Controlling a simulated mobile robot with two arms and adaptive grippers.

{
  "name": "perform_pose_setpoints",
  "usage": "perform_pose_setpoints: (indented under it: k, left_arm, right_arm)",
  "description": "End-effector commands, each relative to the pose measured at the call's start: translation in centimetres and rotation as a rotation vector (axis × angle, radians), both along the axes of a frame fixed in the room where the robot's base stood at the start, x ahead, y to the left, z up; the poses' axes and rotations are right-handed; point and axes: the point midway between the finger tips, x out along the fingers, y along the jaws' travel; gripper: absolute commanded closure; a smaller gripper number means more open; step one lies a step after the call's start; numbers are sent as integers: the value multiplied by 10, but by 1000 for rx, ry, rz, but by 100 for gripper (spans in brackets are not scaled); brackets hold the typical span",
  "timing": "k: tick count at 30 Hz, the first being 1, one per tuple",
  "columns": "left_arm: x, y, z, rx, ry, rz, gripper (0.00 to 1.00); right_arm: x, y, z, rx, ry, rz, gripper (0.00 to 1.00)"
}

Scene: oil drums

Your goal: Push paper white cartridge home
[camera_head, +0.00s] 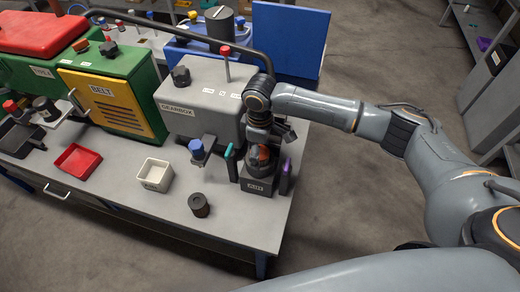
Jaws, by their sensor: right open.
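No paper white cartridge can be picked out; if it is near the right gripper, the gripper hides it. My right gripper (259,160) points down over a small dark labelled holder (258,187) at the right end of the bench. The gripper is open, and its fingers are hard to make out against the holder. An orange patch shows between the gripper and holder; I cannot tell what it belongs to. The grey gearbox housing (195,92) stands behind, with a blue-capped fitting (197,149) at its front. My left gripper is out of view.
A teal upright piece (231,163) and a purple one (286,177) flank the holder. A dark cylinder (199,205), a white tray (155,174) and a red tray (78,160) sit on the bench (225,223). The yellow-fronted belt unit (112,102) stands left. Clear floor lies right.

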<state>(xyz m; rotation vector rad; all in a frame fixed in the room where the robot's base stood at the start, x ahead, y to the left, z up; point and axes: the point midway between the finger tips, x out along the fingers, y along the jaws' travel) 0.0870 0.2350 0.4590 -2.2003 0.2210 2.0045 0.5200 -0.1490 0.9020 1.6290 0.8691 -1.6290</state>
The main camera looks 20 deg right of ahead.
Motion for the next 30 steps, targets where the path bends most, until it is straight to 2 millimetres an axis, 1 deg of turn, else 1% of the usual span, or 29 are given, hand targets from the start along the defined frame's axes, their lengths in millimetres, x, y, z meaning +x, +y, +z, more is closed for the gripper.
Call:
perform_pose_setpoints:
  k: [4, 7, 11, 18, 21, 25, 30]
  left_arm:
    - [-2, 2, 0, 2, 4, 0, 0]
    - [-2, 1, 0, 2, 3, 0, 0]
    - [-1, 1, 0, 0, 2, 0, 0]
    - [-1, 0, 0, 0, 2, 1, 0]
    - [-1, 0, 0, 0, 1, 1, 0]
    - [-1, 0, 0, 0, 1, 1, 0]
    - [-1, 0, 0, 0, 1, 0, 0]
  right_arm:
    - [0, 0, 2, 1, -1, 0, 23]
    - [1, 0, 10, 1, -2, 0, 23]
    - [1, 0, 32, 1, -3, 0, 23]
    - [1, 0, 84, 1, -4, 0, 23]
    - [1, 0, 100, 1, -3, 0, 23]
    - [0, 0, 114, -1, -1, -1, 23]
    - [0, 0, 120, 1, 1, 0, 23]
